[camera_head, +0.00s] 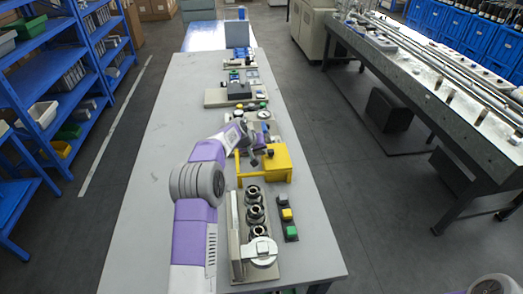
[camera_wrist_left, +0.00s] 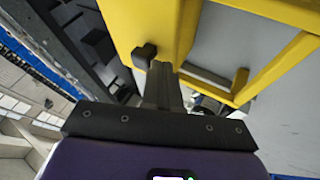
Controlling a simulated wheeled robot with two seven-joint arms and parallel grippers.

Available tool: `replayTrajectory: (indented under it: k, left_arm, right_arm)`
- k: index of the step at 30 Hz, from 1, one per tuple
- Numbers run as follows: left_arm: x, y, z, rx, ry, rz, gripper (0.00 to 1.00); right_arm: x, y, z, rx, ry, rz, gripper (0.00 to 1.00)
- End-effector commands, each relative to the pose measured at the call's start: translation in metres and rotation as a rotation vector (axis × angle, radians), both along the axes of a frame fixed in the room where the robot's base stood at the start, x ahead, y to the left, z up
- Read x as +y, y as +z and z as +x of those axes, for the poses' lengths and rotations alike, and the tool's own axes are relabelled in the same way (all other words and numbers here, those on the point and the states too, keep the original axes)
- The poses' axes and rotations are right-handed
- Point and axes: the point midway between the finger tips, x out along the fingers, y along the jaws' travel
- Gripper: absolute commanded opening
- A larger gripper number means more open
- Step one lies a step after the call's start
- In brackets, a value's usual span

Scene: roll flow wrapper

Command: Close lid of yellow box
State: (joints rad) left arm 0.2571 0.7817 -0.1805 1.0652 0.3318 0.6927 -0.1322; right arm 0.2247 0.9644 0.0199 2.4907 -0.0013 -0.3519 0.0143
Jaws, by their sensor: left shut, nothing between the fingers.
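The yellow box (camera_head: 278,165) sits on the long grey table, just behind the row of dark round parts. A solid yellow panel and a thin yellow frame on its left side show; the arm partly hides where they meet. In the left wrist view a yellow panel (camera_wrist_left: 135,18) with a small black knob (camera_wrist_left: 143,55) is close ahead, and a yellow frame (camera_wrist_left: 275,72) around a grey area is at the right. My left gripper (camera_head: 257,157) is at the box's left part. Its fingers (camera_wrist_left: 163,75) are shut and empty, close by the knob; contact is unclear.
A fixture with several dark round parts (camera_head: 255,213) stands in front of the box. A button panel (camera_head: 287,216) is to its right. Other devices (camera_head: 238,92) line the table behind. The table's left side (camera_head: 150,170) is clear.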

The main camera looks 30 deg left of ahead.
Motion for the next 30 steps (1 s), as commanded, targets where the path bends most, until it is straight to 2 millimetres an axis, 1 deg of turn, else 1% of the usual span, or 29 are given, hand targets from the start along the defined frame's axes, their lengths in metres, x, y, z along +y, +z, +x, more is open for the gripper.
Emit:
replayTrajectory:
  k: [1, 5, 6, 12, 15, 18, 22, 27, 30]
  left_arm:
    - [0.008, -0.001, -0.003, 0.0, 0.005, 0.002, 0.0]
    - [0.028, 0.0, -0.013, -0.002, 0.005, 0.004, 0.0]
    - [0.029, 0.012, -0.018, -0.005, 0.003, 0.004, 0.0]
    - [0.036, 0.05, -0.045, -0.005, 0.003, 0.006, 0.0]
    - [0.039, 0.064, -0.056, -0.005, 0.003, 0.006, 0.0]
    - [0.041, 0.074, -0.063, -0.004, 0.002, 0.005, 0.0]
    - [0.042, 0.08, -0.069, -0.002, 0.001, 0.006, 0.0]
    - [0.043, 0.082, -0.07, -0.002, 0.001, 0.006, 0.0]
    - [0.043, 0.087, -0.07, -0.002, 0.002, 0.006, 0.0]
  right_arm:
    - [0.0, -0.002, 0.0, 0.0, 0.0, 0.0, 0.84]
    - [0.0, -0.005, 0.0, 0.0, 0.0, 0.0, 0.84]
    - [0.0, -0.002, 0.0, 0.0, 0.0, 0.0, 0.84]
    - [0.0, 0.005, 0.0, 0.0, 0.0, 0.0, 0.84]
    - [0.0, 0.007, 0.0, 0.0, 0.0, 0.0, 0.84]
    - [0.0, 0.008, 0.0, 0.0, 0.0, 0.0, 0.84]
    - [0.0, 0.009, 0.0, 0.0, 0.0, 0.0, 0.84]
    - [0.0, 0.009, 0.0, 0.0, 0.0, 0.0, 0.84]
    - [0.0, 0.014, 0.0, 0.0, 0.0, 0.0, 0.84]
